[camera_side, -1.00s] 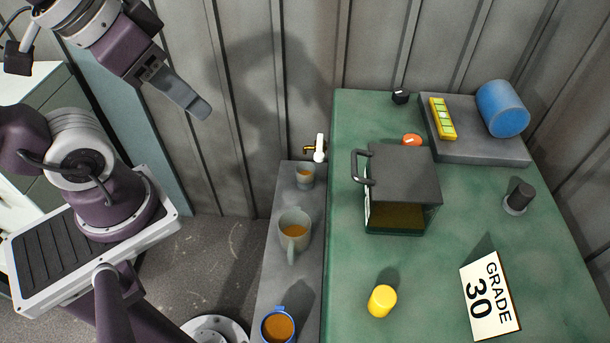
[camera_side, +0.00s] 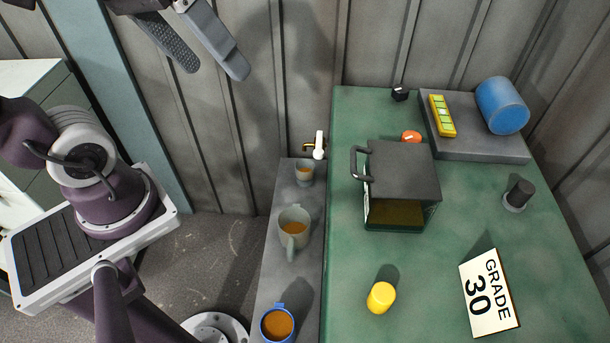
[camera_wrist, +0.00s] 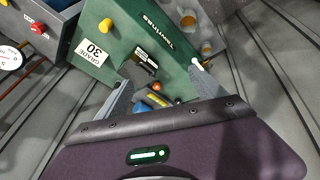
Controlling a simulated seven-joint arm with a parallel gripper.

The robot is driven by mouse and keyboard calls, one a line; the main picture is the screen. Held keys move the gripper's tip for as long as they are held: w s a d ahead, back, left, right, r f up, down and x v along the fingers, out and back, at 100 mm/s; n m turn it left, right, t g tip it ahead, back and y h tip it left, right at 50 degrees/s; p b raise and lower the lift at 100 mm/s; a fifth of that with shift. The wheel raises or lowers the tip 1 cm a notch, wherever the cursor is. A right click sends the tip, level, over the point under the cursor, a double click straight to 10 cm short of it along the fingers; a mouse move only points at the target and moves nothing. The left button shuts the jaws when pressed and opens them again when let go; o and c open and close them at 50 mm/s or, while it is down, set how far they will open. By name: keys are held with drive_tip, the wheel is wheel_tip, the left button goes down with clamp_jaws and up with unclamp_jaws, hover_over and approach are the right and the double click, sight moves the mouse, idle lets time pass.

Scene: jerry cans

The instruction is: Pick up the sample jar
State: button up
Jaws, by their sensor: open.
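No thing is plainly marked as the sample jar. Three vessels of orange liquid stand on the grey ledge: a small grey cup (camera_side: 305,175) by the white tap, a grey-green handled jug (camera_side: 294,228), and a blue-rimmed mug (camera_side: 278,325) at the front. A short yellow cylinder (camera_side: 381,298) stands on the green bench; it also shows in the wrist view (camera_wrist: 105,25). My gripper (camera_side: 215,71) is open and empty, high above and left of the ledge. In the wrist view, my gripper (camera_wrist: 160,88) has its fingers spread, apart from everything.
A dark open-fronted box (camera_side: 402,172) with a handle stands on the green bench (camera_side: 350,270). A grey slab (camera_side: 480,150) bears a blue cylinder (camera_side: 502,107) and a yellow strip (camera_side: 442,117). A black knob (camera_side: 519,195) and a GRADE 30 sign (camera_side: 489,293) are right. A ribbed wall stands behind.

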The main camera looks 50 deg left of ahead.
drive_tip(key=w+a+r+n+t+h, duration=0.2)
drive_tip(key=w+n+h, duration=0.3)
drive_tip(key=w+n, duration=0.9)
drive_tip(key=w+a+f+n+t+y, duration=0.1)
drive_tip(key=w+a+n+t, duration=0.1)
drive_tip(key=w+a+n, duration=0.35)
drive_tip(key=w+a+f+n+t+y, duration=0.1)
drive_tip(key=w+a+n+t, duration=0.1)
drive_tip(key=a+n, duration=0.55)
drive_tip(key=w+a+f+n+t+y, duration=0.15)
drive_tip(key=w+a+n, duration=0.25)
drive_tip(key=a, duration=0.5)
drive_tip(key=m, duration=0.1)
approach(301, 166)
drive_tip(key=w+d+r, duration=0.1)
drive_tip(key=d, duration=0.2)
drive_tip(key=shift+t, duration=0.45)
drive_tip(key=x, duration=0.5)
drive_tip(key=shift+w+d+f, duration=0.1)
drive_tip(key=shift+w+d, duration=0.05)
drive_tip(key=shift+w, duration=0.15)
drive_tip(key=shift+w+f, duration=0.1)
drive_tip(key=shift+w, duration=0.25)
clamp_jaws()
